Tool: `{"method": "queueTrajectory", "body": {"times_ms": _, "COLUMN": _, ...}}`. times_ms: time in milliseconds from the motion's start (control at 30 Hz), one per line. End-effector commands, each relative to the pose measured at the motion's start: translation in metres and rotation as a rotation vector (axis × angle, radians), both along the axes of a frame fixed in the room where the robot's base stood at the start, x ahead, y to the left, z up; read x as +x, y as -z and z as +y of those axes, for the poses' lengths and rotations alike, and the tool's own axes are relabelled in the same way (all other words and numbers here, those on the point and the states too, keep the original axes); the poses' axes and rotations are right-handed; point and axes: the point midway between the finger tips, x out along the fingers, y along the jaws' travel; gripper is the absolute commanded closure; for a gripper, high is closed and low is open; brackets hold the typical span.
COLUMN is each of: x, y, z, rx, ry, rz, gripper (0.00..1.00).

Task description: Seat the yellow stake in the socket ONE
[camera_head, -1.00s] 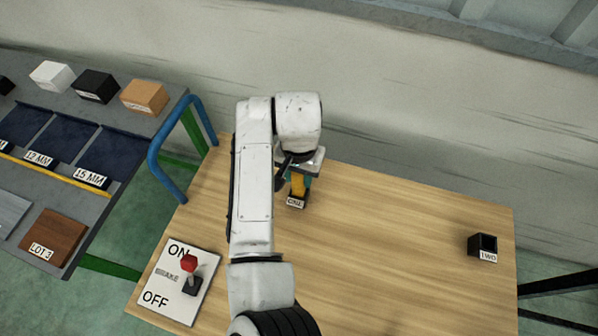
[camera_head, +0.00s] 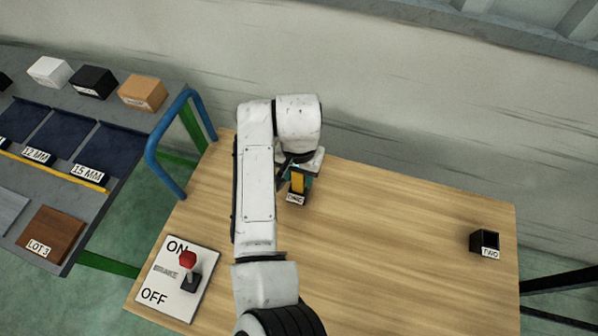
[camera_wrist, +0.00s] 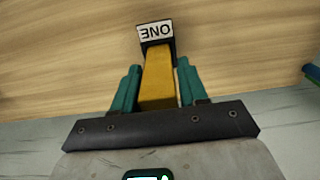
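The yellow stake (camera_head: 297,182) stands at the black socket ONE (camera_head: 295,198) near the back of the wooden table. In the wrist view the stake (camera_wrist: 158,80) runs from my gripper down to the socket marked ONE (camera_wrist: 156,32), its lower end at the opening. How deep it sits is hidden. My gripper (camera_wrist: 160,75) has its two teal fingers against both sides of the stake, shut on it. In the head view my arm covers part of the gripper.
Socket TWO (camera_head: 484,243) stands empty at the table's right. A brake switch plate (camera_head: 178,279) with a red-knobbed lever lies at the front left. A shelf with bins and blocks stands left, beside a blue rail (camera_head: 153,150). The table (camera_head: 400,250) is clear between the sockets.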

Motion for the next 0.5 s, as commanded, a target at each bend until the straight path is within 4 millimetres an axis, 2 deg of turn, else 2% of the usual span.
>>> {"method": "queueTrajectory", "body": {"times_ms": 33, "x": 0.0000, "y": -0.0004, "z": 0.0001, "rx": 0.000, "ry": 0.000, "rz": 0.000, "gripper": 0.52}}
{"method": "queueTrajectory", "body": {"times_ms": 233, "x": -0.0001, "y": -0.0003, "z": 0.0000, "rx": 0.000, "ry": 0.000, "rz": 0.000, "gripper": 0.34}}
{"method": "queueTrajectory", "body": {"times_ms": 500, "x": 0.0000, "y": -0.0015, "z": 0.0000, "rx": 0.000, "ry": 0.000, "rz": 0.001, "gripper": 0.34}}
